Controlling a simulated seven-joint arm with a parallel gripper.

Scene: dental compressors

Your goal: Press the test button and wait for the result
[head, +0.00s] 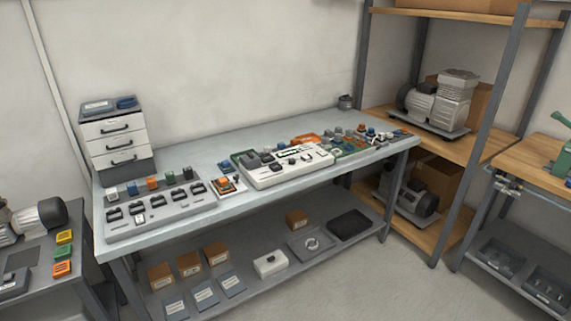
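A small pale box with an orange-red top (224,183) sits on the long grey workbench, between two panels. It looks like a push button, but I cannot read any label on it. To its left lies a grey panel (160,219) with several dark switch-like parts. To its right is a white device (288,168) with dark and light parts on top. I cannot tell which of these carries the test button, and no result display can be made out. My gripper is not in view.
The workbench (200,150) has bare room along its back. A drawer unit (116,143) stands at its left end. Small coloured parts (360,135) crowd its right end. Shelves with a compressor (440,103) stand at the right.

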